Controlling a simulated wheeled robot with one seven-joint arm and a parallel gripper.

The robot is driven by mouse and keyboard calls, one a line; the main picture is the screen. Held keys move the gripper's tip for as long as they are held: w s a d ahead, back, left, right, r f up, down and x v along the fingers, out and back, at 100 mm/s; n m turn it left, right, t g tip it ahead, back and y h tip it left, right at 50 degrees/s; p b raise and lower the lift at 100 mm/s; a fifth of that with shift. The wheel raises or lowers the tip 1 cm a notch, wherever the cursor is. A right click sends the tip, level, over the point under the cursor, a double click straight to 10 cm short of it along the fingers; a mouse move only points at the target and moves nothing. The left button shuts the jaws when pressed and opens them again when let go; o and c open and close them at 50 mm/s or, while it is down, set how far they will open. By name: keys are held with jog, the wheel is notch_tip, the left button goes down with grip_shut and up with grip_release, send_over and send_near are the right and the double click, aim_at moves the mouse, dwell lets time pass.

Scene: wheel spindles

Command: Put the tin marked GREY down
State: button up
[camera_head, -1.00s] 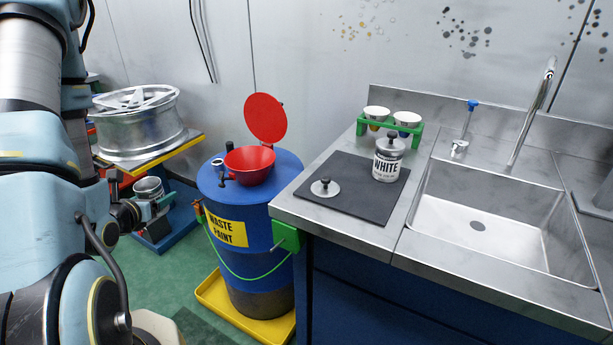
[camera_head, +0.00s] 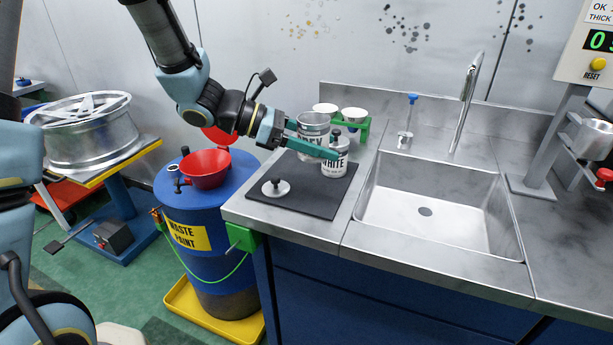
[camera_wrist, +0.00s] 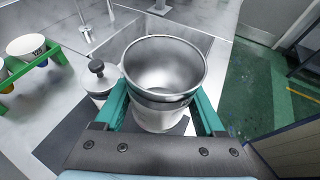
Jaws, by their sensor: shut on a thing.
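The GREY tin (camera_head: 313,128) is an open, lidless metal can with bare metal inside. My gripper (camera_head: 312,146) is shut on it, with a green finger on each side; the wrist view also shows the tin (camera_wrist: 163,75) upright between the fingers (camera_wrist: 163,100). It is at the back of the dark mat (camera_head: 308,200), just behind and left of the lidded WHITE tin (camera_head: 335,160). My finger and the WHITE tin hide its lower part in the head view. I cannot tell whether its base touches the mat.
A loose round lid (camera_head: 276,188) lies on the mat's front left. A green rack (camera_head: 363,132) with two cups stands behind. The sink (camera_head: 440,215) is to the right. The blue waste drum (camera_head: 200,235) with a red funnel (camera_head: 205,168) stands left of the counter.

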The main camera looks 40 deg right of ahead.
aim_at(324, 197)
jog(key=shift+s+d+f, duration=0.15)
jog(key=shift+s, duration=0.35)
jog(key=shift+g, duration=0.3)
notch_tip(324, 197, down, 9)
jog(key=shift+f+p, duration=0.2)
jog(key=shift+p, duration=0.55)
jog(key=shift+f, duration=0.1)
jog(key=o, duration=1.4)
jog(key=shift+r, duration=0.25)
jog(key=b+v, duration=0.2)
jog(key=v, duration=1)
